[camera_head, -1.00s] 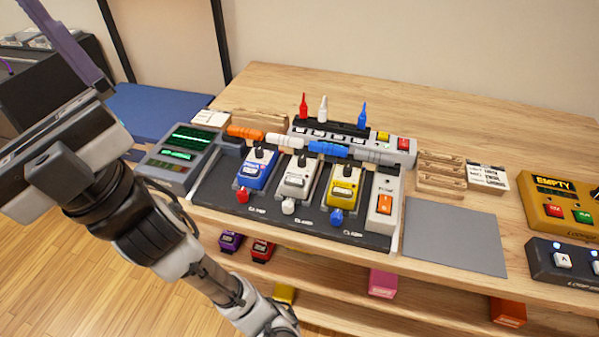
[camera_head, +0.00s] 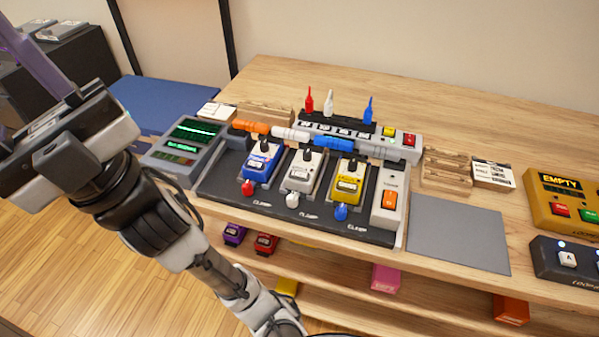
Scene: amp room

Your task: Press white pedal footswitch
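The white pedal (camera_head: 304,172) stands on the dark pedalboard (camera_head: 236,190), between the blue pedal (camera_head: 263,162) and the yellow pedal (camera_head: 347,180). It has a black knob or plug at its top end and a pale footswitch area lower on its face. A white clamp knob (camera_head: 292,200) sits in front of it. My gripper (camera_head: 22,60) is at the left edge of the view, raised and well away from the pedals. Its fingers are partly cut off by the frame, and I cannot tell whether they are open.
A power unit with an orange switch (camera_head: 389,202) stands right of the yellow pedal. A grey mat (camera_head: 458,235) lies bare at right. More pedals sit on the shelf below.

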